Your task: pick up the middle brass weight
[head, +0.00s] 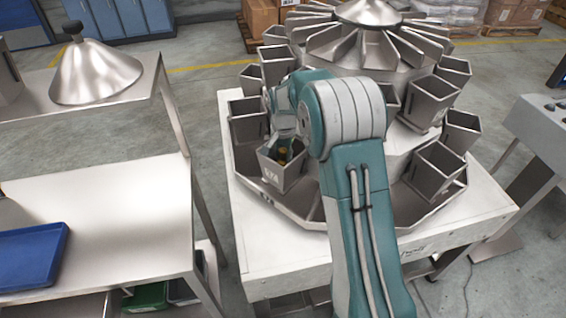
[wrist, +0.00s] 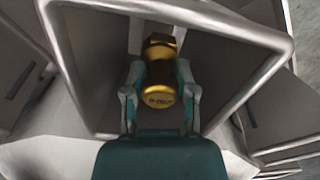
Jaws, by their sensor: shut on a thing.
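The brass weight (wrist: 160,75) is a shiny gold cylinder with a narrower neck and a wider knob. In the wrist view my gripper (wrist: 160,92) has a finger on each side of it and is shut on it. Both are inside the mouth of a grey metal bucket (wrist: 85,75). In the head view this bucket (head: 283,174) sits at the front left of the weigher, with a marking on its front. A small bit of the brass weight (head: 284,154) shows in its opening. My arm hides much of the gripper there. No other brass weight shows.
The multihead weigher (head: 335,45) carries several open buckets (head: 433,168) around its white base (head: 265,270). To the left stands a steel table (head: 110,225) with a blue tray (head: 30,255). A metal cone (head: 95,72) rests on the upper shelf. Floor shows between table and weigher.

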